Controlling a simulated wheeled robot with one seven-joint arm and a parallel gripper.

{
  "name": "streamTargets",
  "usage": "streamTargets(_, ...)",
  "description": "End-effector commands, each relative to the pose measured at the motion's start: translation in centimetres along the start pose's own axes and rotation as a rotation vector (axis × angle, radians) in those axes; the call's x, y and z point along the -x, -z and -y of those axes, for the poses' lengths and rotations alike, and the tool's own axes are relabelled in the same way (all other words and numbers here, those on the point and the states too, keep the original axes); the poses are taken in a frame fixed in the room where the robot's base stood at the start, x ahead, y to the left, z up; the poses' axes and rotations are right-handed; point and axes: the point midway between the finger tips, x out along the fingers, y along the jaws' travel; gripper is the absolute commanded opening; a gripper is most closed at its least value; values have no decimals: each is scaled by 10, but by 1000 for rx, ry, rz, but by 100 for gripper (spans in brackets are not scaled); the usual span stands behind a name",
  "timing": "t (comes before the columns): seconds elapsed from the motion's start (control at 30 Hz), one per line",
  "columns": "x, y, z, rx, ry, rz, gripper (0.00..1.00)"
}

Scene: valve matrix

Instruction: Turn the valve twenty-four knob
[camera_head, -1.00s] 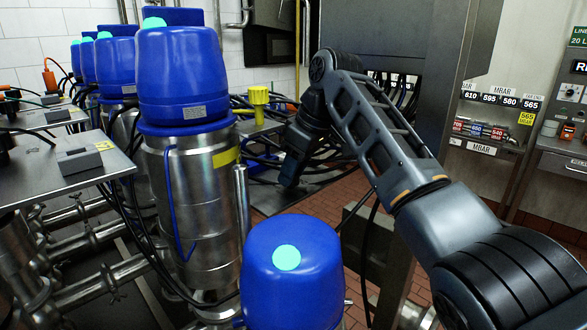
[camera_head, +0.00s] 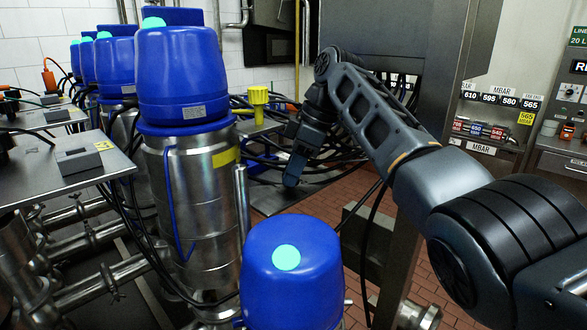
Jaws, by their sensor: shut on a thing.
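My gripper (camera_head: 293,172) is at the end of my dark arm, low among black cables behind the metal cylinder of the large valve. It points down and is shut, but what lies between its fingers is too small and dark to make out. A yellow knob (camera_head: 258,96) stands upright on a yellow stem, up and left of my gripper and apart from it. No label reading twenty-four is legible, so I cannot tell which part is the valve twenty-four knob.
A large blue-capped valve (camera_head: 182,75) stands left of my gripper, with several more behind it. Another blue cap (camera_head: 291,275) is in front. A metal cabinet column (camera_head: 425,130) rises to the right. A metal shelf (camera_head: 70,165) with cables is at left. Brick floor shows below.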

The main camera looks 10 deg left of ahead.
Motion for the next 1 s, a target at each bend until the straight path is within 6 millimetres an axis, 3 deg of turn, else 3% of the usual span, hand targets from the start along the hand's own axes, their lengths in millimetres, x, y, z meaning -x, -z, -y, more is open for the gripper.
streamTargets(0.33, 2, 1, -1, 126, 49, -1, 7)
streamTargets(0.83, 2, 1, -2, 144, 56, -1, 7)
streamTargets(0.87, 2, 1, -2, 144, 56, -1, 39)
streamTargets(1.0, 1, 1, -1, 144, 57, -1, 53)
